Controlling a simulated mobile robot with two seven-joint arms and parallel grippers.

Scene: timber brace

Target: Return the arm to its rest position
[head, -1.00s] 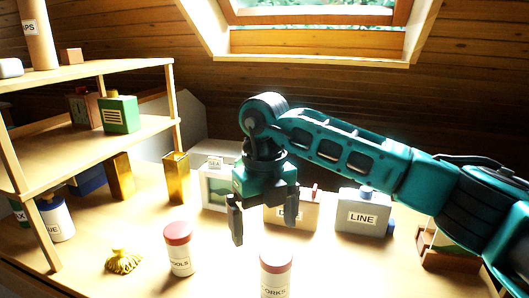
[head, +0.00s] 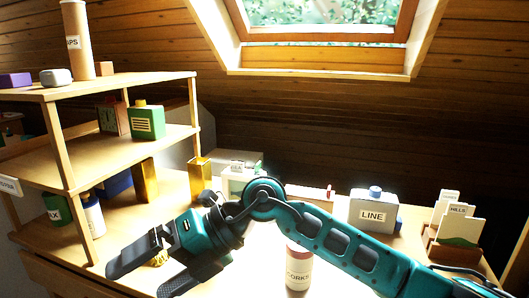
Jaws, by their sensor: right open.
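My right arm (head: 335,243), teal and black, comes in from the lower right and reaches across the front of the desk. Its gripper (head: 138,280) is at the lower left, pointing left and toward the viewer. The two dark fingers are spread apart with nothing held between them. A small yellow object (head: 158,259) shows partly behind the gripper, between the fingers; I cannot tell how far it is from them. My left gripper is not in view.
A jar labelled CORKS (head: 298,270) stands partly behind my arm. A LINE box (head: 373,212) and a card holder (head: 455,235) stand at the right. A wooden shelf (head: 120,86) with boxes stands at the left. A gold block (head: 199,180) stands beside it.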

